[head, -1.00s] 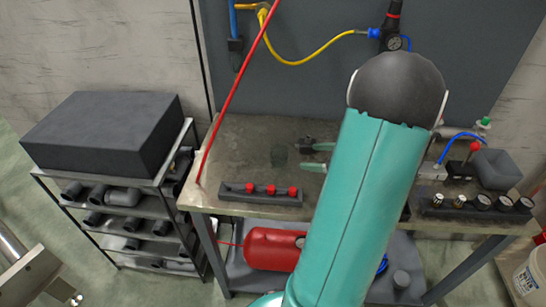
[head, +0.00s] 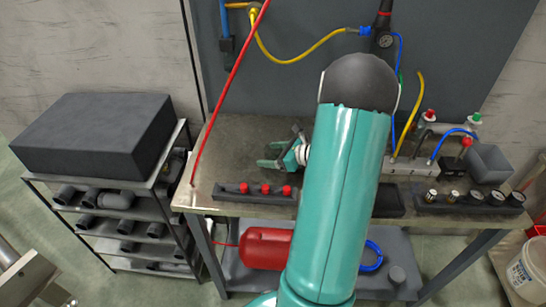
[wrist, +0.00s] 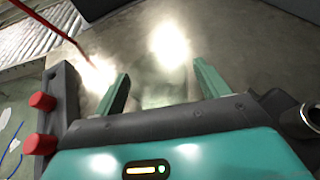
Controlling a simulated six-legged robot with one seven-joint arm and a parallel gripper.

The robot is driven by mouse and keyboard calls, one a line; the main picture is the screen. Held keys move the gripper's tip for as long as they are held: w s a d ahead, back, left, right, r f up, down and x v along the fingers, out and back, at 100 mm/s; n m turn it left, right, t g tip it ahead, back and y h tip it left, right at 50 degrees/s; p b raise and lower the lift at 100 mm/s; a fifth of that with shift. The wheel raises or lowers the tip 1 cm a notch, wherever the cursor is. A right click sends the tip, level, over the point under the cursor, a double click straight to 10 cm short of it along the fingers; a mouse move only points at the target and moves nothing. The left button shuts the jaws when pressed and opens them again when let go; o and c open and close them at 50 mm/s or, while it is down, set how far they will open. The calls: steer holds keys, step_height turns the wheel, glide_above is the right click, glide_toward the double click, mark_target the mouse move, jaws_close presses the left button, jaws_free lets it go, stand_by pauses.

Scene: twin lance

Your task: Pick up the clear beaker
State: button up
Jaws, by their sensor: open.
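My gripper (head: 268,155) is low over the workbench, its two green fingers apart and pointing left in the head view. In the wrist view the fingers (wrist: 161,72) also stand apart. A faint, see-through shape that looks like the clear beaker (wrist: 163,93) shows between them. Its outline is hard to make out against the bench, and I cannot tell whether either finger touches it. In the head view the fingers and wrist cover most of the beaker's place.
A dark rack with red knobs (head: 255,190) lies at the bench's front edge, close beside the gripper; it also shows in the wrist view (wrist: 62,105). A red hose (head: 228,85) hangs down to the bench's left. Gauges (head: 470,198) and a grey bin (head: 490,163) stand right.

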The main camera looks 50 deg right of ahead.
steer(key=c, duration=1)
steer(key=shift+c, duration=0.2)
